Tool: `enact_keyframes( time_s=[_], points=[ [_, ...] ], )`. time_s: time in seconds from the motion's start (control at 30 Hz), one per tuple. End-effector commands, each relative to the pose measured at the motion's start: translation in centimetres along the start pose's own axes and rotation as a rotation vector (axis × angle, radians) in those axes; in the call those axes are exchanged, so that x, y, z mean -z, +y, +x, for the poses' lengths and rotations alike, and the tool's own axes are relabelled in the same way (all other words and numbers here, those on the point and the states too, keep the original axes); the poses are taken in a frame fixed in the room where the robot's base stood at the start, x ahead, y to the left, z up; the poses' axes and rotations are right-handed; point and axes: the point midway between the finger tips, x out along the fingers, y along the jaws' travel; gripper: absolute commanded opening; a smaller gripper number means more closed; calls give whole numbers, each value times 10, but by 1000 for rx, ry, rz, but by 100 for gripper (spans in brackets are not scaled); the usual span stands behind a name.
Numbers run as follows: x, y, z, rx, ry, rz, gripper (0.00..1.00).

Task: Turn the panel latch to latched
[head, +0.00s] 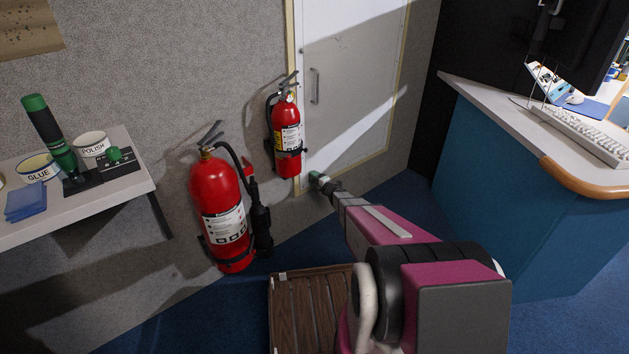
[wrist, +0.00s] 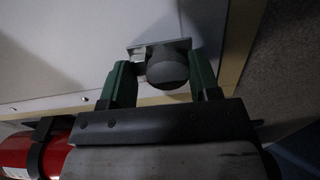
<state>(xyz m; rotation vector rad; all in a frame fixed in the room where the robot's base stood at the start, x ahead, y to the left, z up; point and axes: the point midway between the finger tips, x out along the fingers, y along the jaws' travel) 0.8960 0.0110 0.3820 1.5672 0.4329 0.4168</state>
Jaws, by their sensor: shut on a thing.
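The white panel (head: 350,85) is set in the wall with a pale trim and a metal pull handle (head: 315,86). The panel latch (wrist: 168,69) shows in the wrist view as a dark round knob on a small metal plate, close to the panel's edge. My gripper (head: 317,178) reaches the panel's lower left corner in the head view. In the wrist view its green fingers (wrist: 162,77) stand on both sides of the knob, shut on it. My gripper hides the latch in the head view, and I cannot read its turn position.
Two red extinguishers, a smaller one (head: 287,135) and a larger one (head: 221,215), are on the wall left of my gripper. A slatted wooden crate (head: 309,310) is below. A shelf (head: 130,180) is at left, a blue console desk (head: 515,190) at right.

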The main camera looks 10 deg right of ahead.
Motion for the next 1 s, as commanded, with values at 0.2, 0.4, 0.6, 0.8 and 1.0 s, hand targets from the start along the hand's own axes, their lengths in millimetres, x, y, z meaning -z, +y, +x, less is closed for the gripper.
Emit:
enact_keyframes(
  time_s=[0.2, 0.4, 0.6, 0.8, 1.0],
  points=[
    [1, -1, 0, 1, 1, -45, 33],
    [1, -1, 0, 1, 1, -57, 33],
    [1, -1, 0, 1, 2, -58, 33],
    [1, -1, 0, 1, 1, -57, 82],
    [1, 0, 0, 1, 1, -55, 82]
  ],
)
